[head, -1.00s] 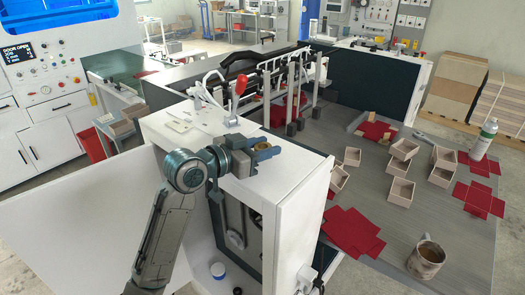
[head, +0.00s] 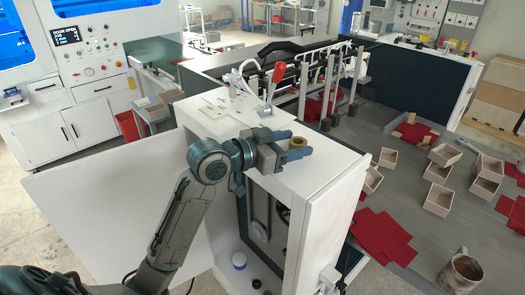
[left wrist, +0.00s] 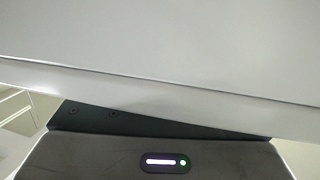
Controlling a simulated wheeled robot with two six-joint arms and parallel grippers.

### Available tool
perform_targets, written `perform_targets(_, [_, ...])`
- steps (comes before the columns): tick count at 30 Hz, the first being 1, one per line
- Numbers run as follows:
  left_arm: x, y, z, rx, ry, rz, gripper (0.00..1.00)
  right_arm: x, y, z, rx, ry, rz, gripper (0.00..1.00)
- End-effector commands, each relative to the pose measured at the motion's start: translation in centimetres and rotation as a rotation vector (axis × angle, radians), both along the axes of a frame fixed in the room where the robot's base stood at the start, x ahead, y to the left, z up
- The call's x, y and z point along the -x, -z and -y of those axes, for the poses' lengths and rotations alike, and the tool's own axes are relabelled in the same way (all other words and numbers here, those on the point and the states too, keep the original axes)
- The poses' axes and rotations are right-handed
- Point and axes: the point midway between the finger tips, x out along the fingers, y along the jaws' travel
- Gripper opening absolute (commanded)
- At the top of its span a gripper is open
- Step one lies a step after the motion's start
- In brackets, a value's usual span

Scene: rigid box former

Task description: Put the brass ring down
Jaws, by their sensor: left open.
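The brass ring (head: 297,142) is a small gold-brown ring on or just above the white top of the machine cabinet (head: 325,172). I cannot tell for sure whether it touches the surface. My left gripper (head: 296,145) has blue fingers, open, one on each side of the ring in the head view. The near finger and the gripper body hide part of the ring's surroundings. The left wrist view shows only a white surface and a dark housing with a small light, with no ring in sight. My right gripper is not in view.
A lever with a red knob (head: 279,72) stands behind the gripper on the cabinet top. The front part of the top is clear. To the right, a grey table (head: 415,215) holds several small open boxes, red sheets and a metal mug (head: 461,272).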

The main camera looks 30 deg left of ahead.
Motion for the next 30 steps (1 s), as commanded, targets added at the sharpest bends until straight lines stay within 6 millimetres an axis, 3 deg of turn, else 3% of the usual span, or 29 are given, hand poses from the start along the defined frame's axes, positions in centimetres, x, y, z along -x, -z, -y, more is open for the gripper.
perform_targets(11, [3.7,-0.4,-2.2,-0.008,0.002,0.000,0.59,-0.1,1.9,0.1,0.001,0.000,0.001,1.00])
perform_targets(30, [7.3,-1.1,-4.7,-0.006,-0.006,0.004,0.59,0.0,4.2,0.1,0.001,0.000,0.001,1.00])
